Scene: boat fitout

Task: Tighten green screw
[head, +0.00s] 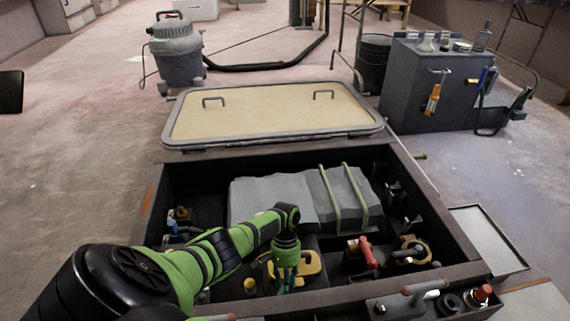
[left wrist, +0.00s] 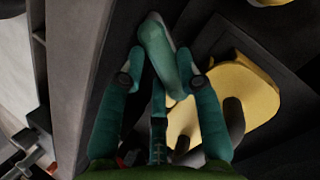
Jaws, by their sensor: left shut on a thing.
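My left gripper (head: 286,283) reaches down inside the front of the open dark hatch box, beside a yellow part. In the left wrist view its teal fingers (left wrist: 165,85) are closed around a rounded, elongated green piece (left wrist: 156,48), which I take to be the green screw. The piece sticks out beyond the fingertips. Its lower end is hidden by the fingers, so I cannot tell how far in it sits. In the head view the gripper hides it. My right gripper is in neither view.
The yellow part (left wrist: 245,95) lies close to the fingers. A grey block with straps (head: 268,200) fills the back of the box. A red-handled valve (head: 367,252) is to the right. The box's dark front edge (head: 335,298) is near. The beige lid (head: 270,112) lies open behind.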

